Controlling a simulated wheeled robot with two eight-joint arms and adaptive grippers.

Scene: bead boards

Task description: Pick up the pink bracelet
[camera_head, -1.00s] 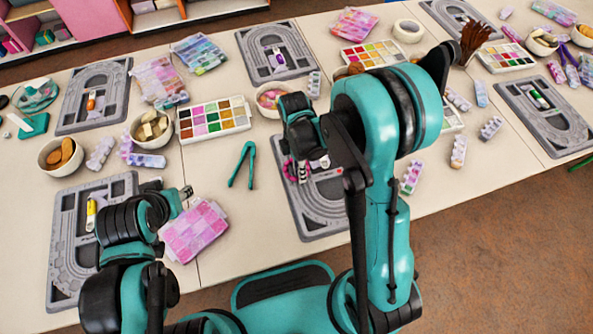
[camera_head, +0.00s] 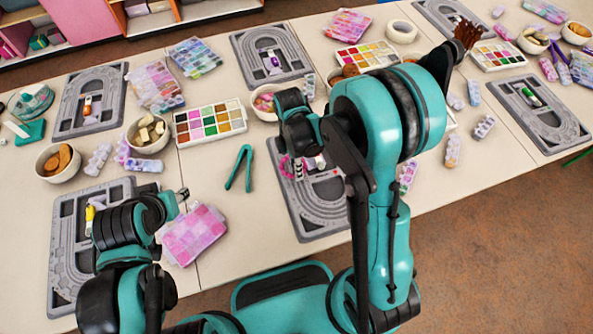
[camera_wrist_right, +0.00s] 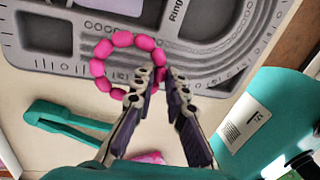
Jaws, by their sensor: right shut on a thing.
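The pink bracelet (camera_wrist_right: 122,40) is a ring of pink beads. In the right wrist view it shows over the grey bead board (camera_wrist_right: 215,68), and one side of it is between my right fingertips. My right gripper (camera_wrist_right: 160,76) is shut on that side of the ring. In the head view the bracelet (camera_head: 286,168) shows at the left edge of the front middle board (camera_head: 325,215), below my right gripper (camera_head: 300,160). I cannot tell how high it is above the board. My left gripper (camera_head: 183,194) is near the pink bead box at the left, its fingers too small to read.
Teal tweezers (camera_head: 240,167) lie left of the board. A pink bead box (camera_head: 194,234) lies near my left gripper. A paint-like bead tray (camera_head: 209,122) and several bowls, such as one with tan pieces (camera_head: 148,134), stand behind. Bare table lies around the tweezers.

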